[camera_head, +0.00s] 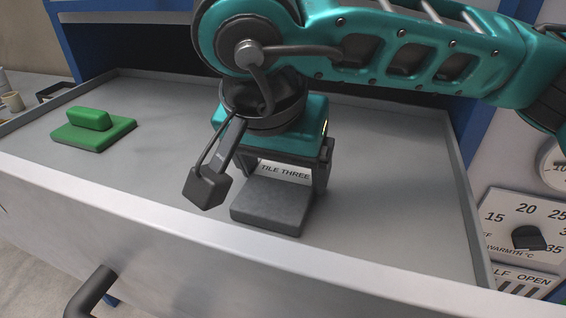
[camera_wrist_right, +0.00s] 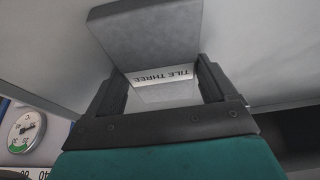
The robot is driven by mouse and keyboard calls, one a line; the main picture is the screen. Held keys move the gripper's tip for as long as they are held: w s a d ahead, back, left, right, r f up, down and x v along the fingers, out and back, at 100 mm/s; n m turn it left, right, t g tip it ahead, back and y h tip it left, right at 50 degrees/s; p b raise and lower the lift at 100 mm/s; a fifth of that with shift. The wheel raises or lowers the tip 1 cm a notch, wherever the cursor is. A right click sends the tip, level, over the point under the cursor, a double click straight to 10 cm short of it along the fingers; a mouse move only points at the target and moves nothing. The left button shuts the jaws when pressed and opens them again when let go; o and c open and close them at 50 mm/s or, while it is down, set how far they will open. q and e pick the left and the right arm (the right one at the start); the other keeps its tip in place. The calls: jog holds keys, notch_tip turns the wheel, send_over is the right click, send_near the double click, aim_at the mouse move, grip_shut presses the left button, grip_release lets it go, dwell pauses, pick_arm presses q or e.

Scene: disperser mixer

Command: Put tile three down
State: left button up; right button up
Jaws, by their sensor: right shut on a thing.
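Tile three is a dark grey square block (camera_head: 271,205) with a pale label reading "TILE THREE". It sits low inside the open grey drawer (camera_head: 400,190), near the front wall. My right gripper (camera_head: 292,178) reaches down from above and is shut on the tile's upper part beside the label. In the right wrist view the tile (camera_wrist_right: 145,35) shows with its label between the two fingers (camera_wrist_right: 165,92). I cannot tell whether the tile's underside touches the drawer floor. My left gripper is not in view.
A green block with a raised grip (camera_head: 93,129) lies in the drawer at the left. The drawer's front wall (camera_head: 200,225) is close in front of the tile. A dial panel (camera_head: 525,225) is at the right. The drawer floor between the blocks is clear.

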jog(key=o, duration=1.3)
jog(key=shift+s+r, duration=0.1)
jog(key=shift+r, duration=0.2)
jog(key=v, duration=1.1)
jog(key=shift+s+a+r, duration=0.1)
jog(key=shift+s+r, duration=0.05)
jog(key=shift+r, duration=0.05)
